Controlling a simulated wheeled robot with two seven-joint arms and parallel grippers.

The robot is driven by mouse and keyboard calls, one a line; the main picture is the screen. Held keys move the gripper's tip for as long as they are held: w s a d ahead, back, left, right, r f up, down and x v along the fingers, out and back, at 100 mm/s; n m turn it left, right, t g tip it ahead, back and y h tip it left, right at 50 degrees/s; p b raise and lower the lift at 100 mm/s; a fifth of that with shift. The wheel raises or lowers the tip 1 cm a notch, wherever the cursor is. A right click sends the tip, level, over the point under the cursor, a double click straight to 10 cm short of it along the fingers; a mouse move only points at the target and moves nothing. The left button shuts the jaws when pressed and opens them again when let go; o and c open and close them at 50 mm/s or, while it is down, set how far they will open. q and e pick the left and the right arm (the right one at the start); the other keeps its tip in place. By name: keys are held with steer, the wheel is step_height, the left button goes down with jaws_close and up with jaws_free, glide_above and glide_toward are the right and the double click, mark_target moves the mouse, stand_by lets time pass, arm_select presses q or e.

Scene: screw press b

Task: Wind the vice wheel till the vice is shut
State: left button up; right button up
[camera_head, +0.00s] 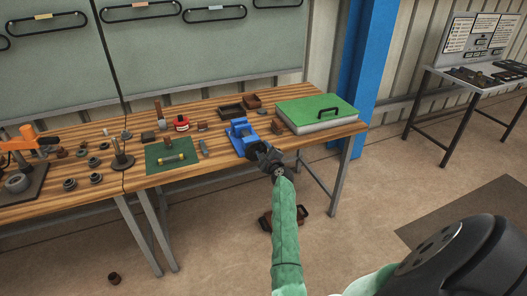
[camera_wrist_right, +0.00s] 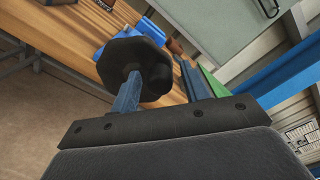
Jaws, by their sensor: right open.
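The blue vice (camera_head: 239,133) stands at the front edge of the wooden bench; part of its blue body also shows in the right wrist view (camera_wrist_right: 128,33). Its wheel is a dark, many-sided disc (camera_wrist_right: 133,62), large in the right wrist view. In the head view it is hard to tell apart from my gripper. My right gripper (camera_head: 265,158) is at the vice's front side, open, its fingers apart. In the wrist view one finger overlaps the wheel's face and the other lies beside its right edge. I cannot tell whether either touches it. My left gripper is out of view.
A green-topped case (camera_head: 310,108) lies right of the vice on the bench. A green mat (camera_head: 160,149) with a brass-coloured part lies to the left. Small trays (camera_head: 231,111) stand behind the vice. A blue pillar (camera_head: 365,60) rises behind the bench's right end.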

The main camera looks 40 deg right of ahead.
steer(key=shift+s+a+f, duration=0.1)
steer(key=shift+s, duration=0.2)
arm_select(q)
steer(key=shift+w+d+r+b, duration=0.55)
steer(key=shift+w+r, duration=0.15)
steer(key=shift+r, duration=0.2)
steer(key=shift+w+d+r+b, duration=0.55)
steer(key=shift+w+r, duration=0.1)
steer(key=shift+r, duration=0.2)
arm_select(e)
steer(key=v, duration=0.7)
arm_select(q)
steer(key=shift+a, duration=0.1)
